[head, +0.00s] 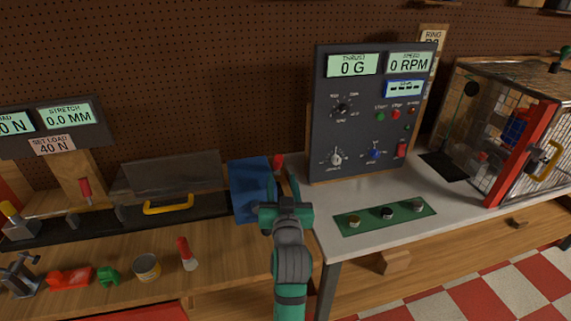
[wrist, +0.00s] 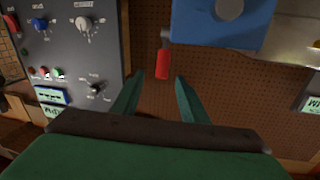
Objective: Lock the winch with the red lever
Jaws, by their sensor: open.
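A red lever (head: 278,162) stands at the right edge of a blue block (head: 248,190), which looks like the winch housing. In the wrist view the red lever (wrist: 162,65) hangs beside the blue block (wrist: 218,22), as that view is upside down. My gripper (head: 281,182) is open and empty. In the wrist view my gripper (wrist: 160,80) has its two fingertips apart, with the red lever showing between and just beyond them. I cannot tell the exact distance to it. My gripper covers part of the blue block's right side in the head view.
A control panel (head: 365,115) stands close on the right, with a green mat (head: 385,216) in front. A clear cover with a yellow handle (head: 168,207) lies left of the blue block. A red-handled tool (head: 185,250) and a can (head: 147,267) sit on the lower wooden bench.

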